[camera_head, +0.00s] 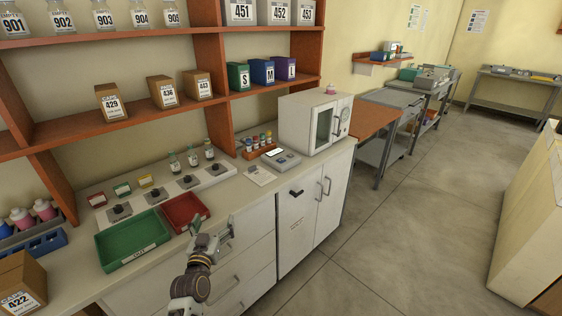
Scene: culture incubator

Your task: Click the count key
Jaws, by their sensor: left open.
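A small grey device with a light screen (281,158) sits on the counter, left of a white cabinet-like incubator (298,125). A count key cannot be made out at this size; I cannot tell which device carries it. My left gripper (228,232) is in front of the counter's front edge, near the red tray, with its jaws open and nothing seen between them. It is well apart from the grey device, lower and to its left. My right gripper is not in view.
A green tray (105,243) and a red tray (168,213) lie on the counter. Behind them are several dark-knobbed units and small bottles. A rack of coloured-cap vials (248,154) stands beside the grey device. Shelves (100,127) hold numbered boxes.

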